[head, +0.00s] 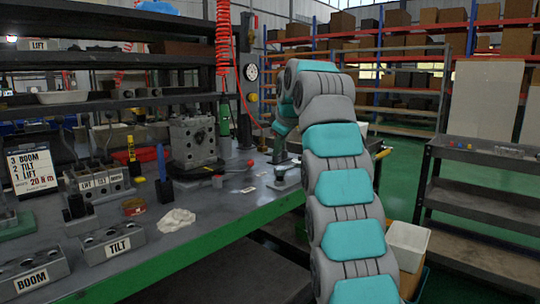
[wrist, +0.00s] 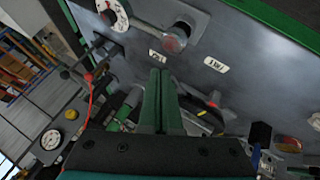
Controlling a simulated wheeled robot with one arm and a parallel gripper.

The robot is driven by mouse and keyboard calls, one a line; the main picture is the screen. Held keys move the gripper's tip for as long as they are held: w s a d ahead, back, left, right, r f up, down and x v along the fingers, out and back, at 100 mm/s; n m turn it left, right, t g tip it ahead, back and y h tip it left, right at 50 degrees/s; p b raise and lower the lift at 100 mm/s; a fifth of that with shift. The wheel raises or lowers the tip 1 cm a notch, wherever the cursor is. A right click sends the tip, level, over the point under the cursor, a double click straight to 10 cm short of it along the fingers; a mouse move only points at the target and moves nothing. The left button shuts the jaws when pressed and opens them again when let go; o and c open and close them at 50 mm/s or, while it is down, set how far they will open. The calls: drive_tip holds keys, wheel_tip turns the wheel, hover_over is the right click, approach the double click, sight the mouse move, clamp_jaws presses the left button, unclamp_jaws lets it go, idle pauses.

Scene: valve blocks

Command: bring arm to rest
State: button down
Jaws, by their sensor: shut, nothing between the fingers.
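My arm, with grey and teal links, rises at the right of the head view and bends at the top, reaching forward and down behind itself. My gripper shows in the wrist view (wrist: 160,100) as two green fingers lying side by side with no gap, shut and empty. It hangs over the grey workbench (wrist: 235,60). In the head view the arm hides the fingers. The bench top (head: 225,215) shows there with its green front edge.
Blocks labelled BOOM (head: 33,275) and TILT (head: 112,240) stand at the bench's front left. A larger metal valve block (head: 193,140) stands further back. A white rag (head: 176,219) lies on the bench. A grey cart (head: 480,190) stands at right, with green floor between.

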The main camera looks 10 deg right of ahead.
drive_tip(key=shift+s+d+r, duration=0.2)
drive_tip(key=shift+r, duration=0.1)
drive_tip(key=shift+s, duration=0.1)
drive_tip(key=s+a+f+m+g, duration=0.1)
drive_tip(key=s+f+m+g, duration=0.2)
drive_tip(key=s+f, duration=0.8)
drive_tip(key=s+f+m+g, duration=0.3)
drive_tip(key=s+f, duration=0.8)
drive_tip(key=s, duration=1.4)
drive_tip(key=s+a+f+m+g, duration=0.1)
drive_tip(key=s+f+m+g, duration=0.2)
drive_tip(key=s+f, duration=0.8)
drive_tip(key=s, duration=0.7)
drive_tip(key=shift+s+a+m+g+h, duration=0.3)
drive_tip(key=shift+s+g, duration=0.1)
